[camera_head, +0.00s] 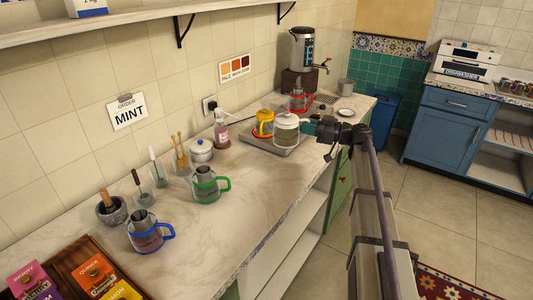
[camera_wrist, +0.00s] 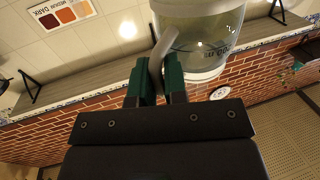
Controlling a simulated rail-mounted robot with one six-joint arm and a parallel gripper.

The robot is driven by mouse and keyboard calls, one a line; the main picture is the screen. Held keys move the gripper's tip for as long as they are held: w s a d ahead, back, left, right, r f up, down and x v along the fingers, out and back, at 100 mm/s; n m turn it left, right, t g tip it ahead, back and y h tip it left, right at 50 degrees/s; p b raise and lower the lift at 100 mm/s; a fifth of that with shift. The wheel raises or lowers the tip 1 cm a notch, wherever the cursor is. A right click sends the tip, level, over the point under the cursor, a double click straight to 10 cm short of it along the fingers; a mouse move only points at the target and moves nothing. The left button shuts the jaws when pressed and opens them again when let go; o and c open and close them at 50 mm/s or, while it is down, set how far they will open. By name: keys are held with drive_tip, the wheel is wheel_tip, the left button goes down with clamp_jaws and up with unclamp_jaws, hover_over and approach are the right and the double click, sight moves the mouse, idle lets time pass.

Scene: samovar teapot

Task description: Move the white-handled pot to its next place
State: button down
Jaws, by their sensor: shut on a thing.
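The white-handled pot (camera_head: 286,131) is a glass pot with a white lid and a greenish content, over the grey tray-like plate (camera_head: 257,140) on the counter. In the wrist view the pot (camera_wrist: 205,30) fills the top middle, and its white handle lies between my green fingers. My gripper (camera_head: 307,125), also in the wrist view (camera_wrist: 157,70), is shut on that handle, coming from the right. The pot looks roughly upright. I cannot tell whether its base touches the plate.
A yellow pot (camera_head: 263,122) stands close left of the held pot. A red-handled pot (camera_head: 299,100) is under the samovar (camera_head: 301,48) behind. Green-handled (camera_head: 206,188) and blue-handled (camera_head: 146,236) pots stand nearer, left. Counter between is free.

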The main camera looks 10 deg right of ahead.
wheel_tip(320, 180, down, 15)
drive_tip(key=b, duration=1.2)
drive_tip(key=shift+f+b, duration=0.1)
drive_tip(key=shift+b, duration=0.2)
drive_tip(key=shift+r+p, duration=0.3)
drive_tip(key=shift+f, duration=0.15)
drive_tip(key=c, duration=1.6)
unclamp_jaws()
drive_tip(key=shift+f, duration=0.1)
drive_tip(key=o, duration=0.4)
drive_tip(key=shift+o, duration=0.2)
drive_tip(key=shift+r, duration=0.2)
drive_tip(key=v, duration=1.2)
